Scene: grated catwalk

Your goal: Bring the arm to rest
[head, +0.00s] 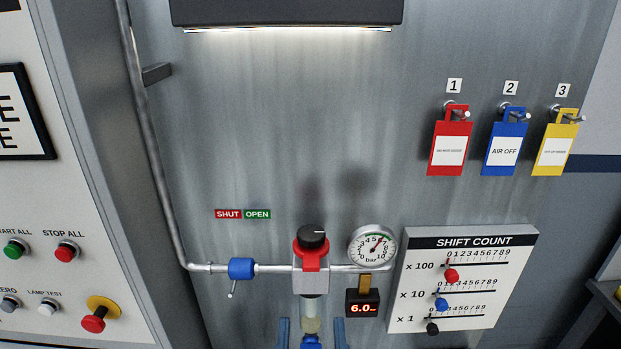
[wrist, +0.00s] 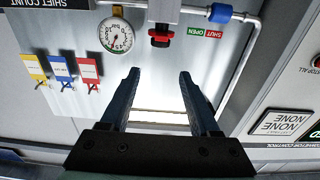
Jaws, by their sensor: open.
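My gripper (wrist: 159,76) shows in the wrist view as two dark blue fingers on a black base. The fingers are spread apart with nothing between them, and bare panel and the lit lamp show beyond the gap. The wrist picture is upside down. In the head view two narrow blue uprights at the bottom edge, either side of the regulator bowl, look like my fingertips; the rest of the arm is out of view. The regulator (head: 311,272), with a black knob and red collar, stands on the pipe. I cannot tell how far the fingers are from it.
A gauge (head: 373,246), a blue valve (head: 241,268) and a digital readout (head: 362,303) sit near the regulator. Red (head: 450,148), blue (head: 504,148) and yellow (head: 555,148) tags hang right. A shift count board (head: 490,262) is lower right. A button cabinet (head: 40,200) stands left.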

